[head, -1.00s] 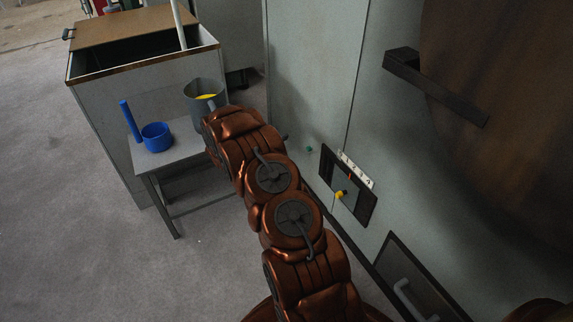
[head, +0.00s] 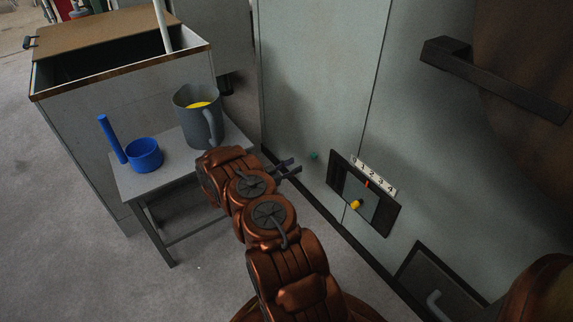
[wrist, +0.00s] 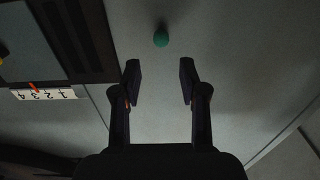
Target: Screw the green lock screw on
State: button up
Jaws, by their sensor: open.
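The green lock screw (head: 314,156) is a small green knob on the grey cabinet wall, left of the numbered panel. It also shows in the wrist view (wrist: 161,39), ahead of the fingertips and roughly midway between them. My gripper (head: 289,168) is open and empty, just left of the screw in the head view. In the wrist view the two dark fingers (wrist: 160,84) stand apart with bare wall between them. The screw is not between the fingers. How deep it sits in the wall cannot be told.
A dark panel (head: 340,172) with a yellow knob (head: 356,204), a red pointer and a number strip (head: 373,175) is right of the screw. A small table (head: 130,184) holds a grey jug (head: 190,122) and a blue ladle (head: 144,154). A dark handle bar (head: 495,80) juts out upper right.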

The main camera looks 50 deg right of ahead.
aim_at(312, 157)
jog(key=b+x, duration=0.3)
jog(key=x, duration=0.1)
jog(key=b+x, duration=0.2)
jog(key=x, duration=0.3)
jog(key=shift+w+f+b, duration=0.1)
jog(key=shift+f+b, duration=0.15)
jog(key=shift+b, duration=0.15)
jog(key=shift+w+a+r, duration=0.1)
jog(key=shift+r, duration=0.05)
jog(key=shift+c, duration=0.8)
grip_shut()
jog(key=m, duration=0.5)
jog(key=shift+a+m, duration=0.1)
jog(key=shift+m, duration=0.2)
jog(key=m, duration=0.7)
grip_release()
jog(key=o, duration=0.4)
